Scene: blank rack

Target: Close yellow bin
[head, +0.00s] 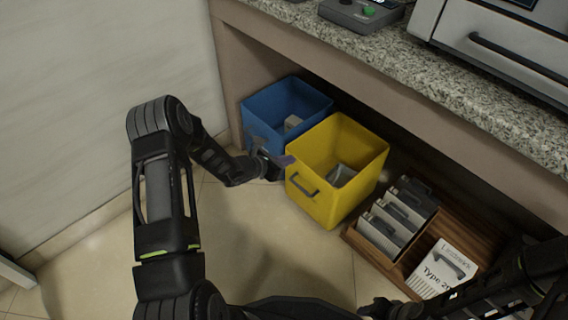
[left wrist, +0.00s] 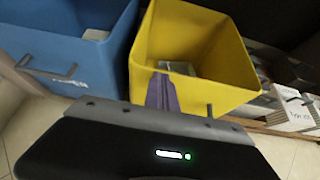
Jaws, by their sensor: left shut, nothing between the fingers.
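The yellow bin (head: 334,212) stands under the counter, pulled out past the blue bin beside it. Its top is open, with a grey item inside and a dark handle (head: 303,186) on its front. In the left wrist view the yellow bin (left wrist: 225,97) fills the middle. My left gripper (head: 288,160) is shut and empty, at the bin's upper left front edge. Its purple-grey fingers (left wrist: 162,92) show in front of the bin's near left side; I cannot tell whether they touch it. My right arm is at the lower right, its fingertips not clearly visible.
The blue bin (head: 262,108) stands left of the yellow bin, farther back. A wooden tray (head: 360,244) with grey holders (head: 398,215) and a white "Type" card (head: 440,272) lies to the right. The granite counter (head: 430,75) overhangs the bins. Tiled floor in front is clear.

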